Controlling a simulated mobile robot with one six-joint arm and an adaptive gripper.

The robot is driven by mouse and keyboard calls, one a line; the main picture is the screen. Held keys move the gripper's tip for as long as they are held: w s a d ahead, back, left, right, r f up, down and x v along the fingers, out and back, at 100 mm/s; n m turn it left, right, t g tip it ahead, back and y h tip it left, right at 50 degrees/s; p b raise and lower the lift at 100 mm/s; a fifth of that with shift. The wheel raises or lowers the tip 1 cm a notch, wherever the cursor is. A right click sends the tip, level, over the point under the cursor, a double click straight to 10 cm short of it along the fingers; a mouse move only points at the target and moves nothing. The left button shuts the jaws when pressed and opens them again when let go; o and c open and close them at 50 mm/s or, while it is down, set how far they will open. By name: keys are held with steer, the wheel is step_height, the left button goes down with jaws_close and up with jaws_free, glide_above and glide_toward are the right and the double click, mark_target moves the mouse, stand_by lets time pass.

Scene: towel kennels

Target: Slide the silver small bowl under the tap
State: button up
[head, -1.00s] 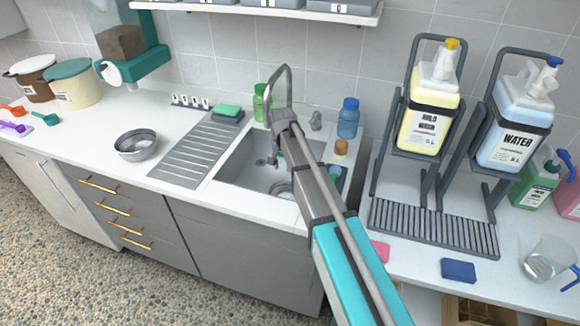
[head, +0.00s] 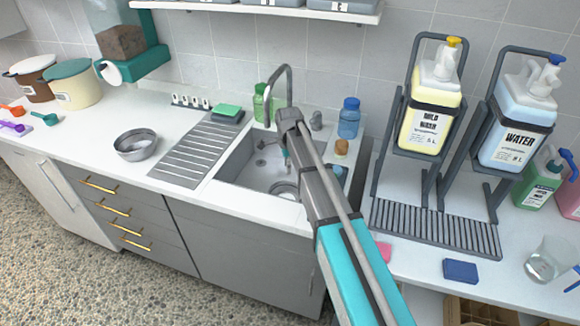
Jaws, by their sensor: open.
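A silver bowl (head: 283,188) lies in the sink (head: 240,175), near its front right, partly hidden by my arm. A larger-looking silver bowl (head: 135,145) stands on the counter left of the drainboard. The tap (head: 288,85) is a grey gooseneck at the back of the sink, with its spout end to the left of my arm. My gripper (head: 287,160) is small in view and mostly behind my arm. It points down into the sink, just behind and above the bowl there. It is open, with nothing seen between the fingers.
A ribbed drainboard (head: 195,155) with a green sponge (head: 228,110) adjoins the sink on the left. A green bottle (head: 259,102) and a blue bottle (head: 349,118) stand behind the sink. A brown-topped item (head: 341,147) is at its right edge. The sink's left part is clear.

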mark_target(288, 189)
steer(key=m, duration=0.6)
steer(key=shift+w+d+f, duration=0.25)
steer(key=shift+d, duration=0.15)
steer(key=shift+f+b, duration=0.1)
steer(key=shift+b, duration=0.2)
steer(key=f+b, duration=0.4)
steer(key=b, duration=0.1)
steer(key=f+b, duration=0.2)
steer(key=f, duration=0.1)
steer(key=shift+s+a+f, duration=0.1)
steer(key=shift+s, duration=0.15)
stand_by(0.4)
jaws_close()
